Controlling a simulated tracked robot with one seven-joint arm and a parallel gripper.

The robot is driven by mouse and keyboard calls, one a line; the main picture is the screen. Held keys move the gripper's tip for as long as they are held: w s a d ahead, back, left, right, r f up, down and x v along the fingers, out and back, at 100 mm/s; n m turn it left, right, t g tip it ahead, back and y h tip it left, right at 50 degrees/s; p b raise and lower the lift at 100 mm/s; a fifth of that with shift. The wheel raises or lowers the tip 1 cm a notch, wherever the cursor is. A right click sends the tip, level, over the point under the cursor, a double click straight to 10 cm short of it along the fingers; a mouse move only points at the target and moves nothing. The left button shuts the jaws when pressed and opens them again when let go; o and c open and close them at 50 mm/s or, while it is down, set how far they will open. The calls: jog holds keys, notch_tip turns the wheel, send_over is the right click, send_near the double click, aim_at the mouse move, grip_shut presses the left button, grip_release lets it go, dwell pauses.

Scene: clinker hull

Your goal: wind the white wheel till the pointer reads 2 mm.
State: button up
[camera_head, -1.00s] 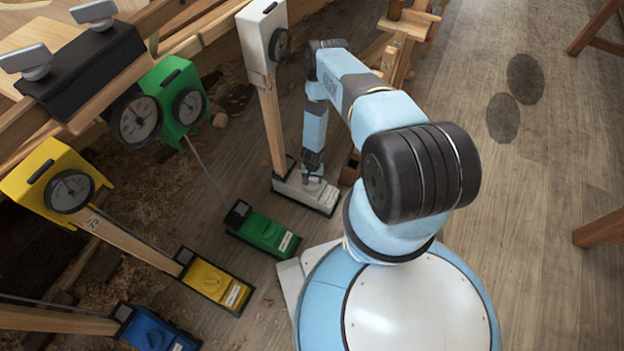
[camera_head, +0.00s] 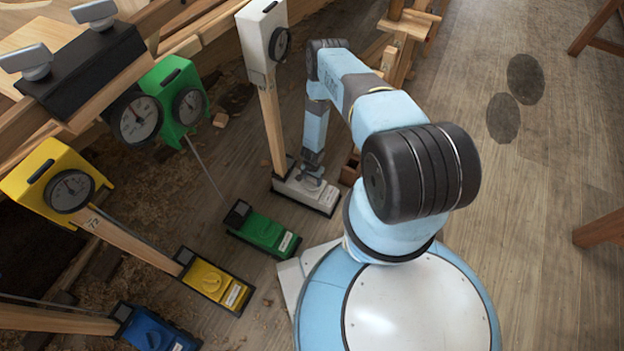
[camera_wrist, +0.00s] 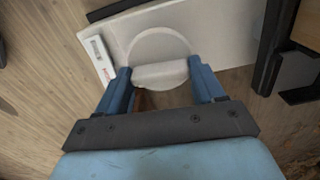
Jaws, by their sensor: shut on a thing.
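The white wheel (camera_wrist: 160,73) sits on top of the white base unit (camera_wrist: 228,35) on the floor. My gripper (camera_wrist: 163,76) is shut on the wheel's raised grip bar, one blue finger at each end of it. In the head view my gripper (camera_head: 312,178) is low over the white base unit (camera_head: 318,197) and hides most of the wheel. A post rises from this unit to a white housing (camera_head: 257,42) with a dark round dial (camera_head: 282,45). That dial is seen nearly edge-on, so its pointer cannot be read.
Green (camera_head: 262,233), yellow (camera_head: 214,284) and blue (camera_head: 152,331) base units stand to the left of the white one. A green dial housing (camera_head: 172,92) and a yellow one (camera_head: 50,182) stand above them. The floor on the right is mostly open.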

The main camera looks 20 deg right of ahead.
aim_at(312, 179)
jog(key=o, duration=1)
jog(key=shift+o, duration=0.2)
jog(key=shift+r, duration=0.15)
notch_tip(312, 179, up, 14)
jog(key=shift+f, duration=0.25)
jog(key=shift+a+f, duration=0.1)
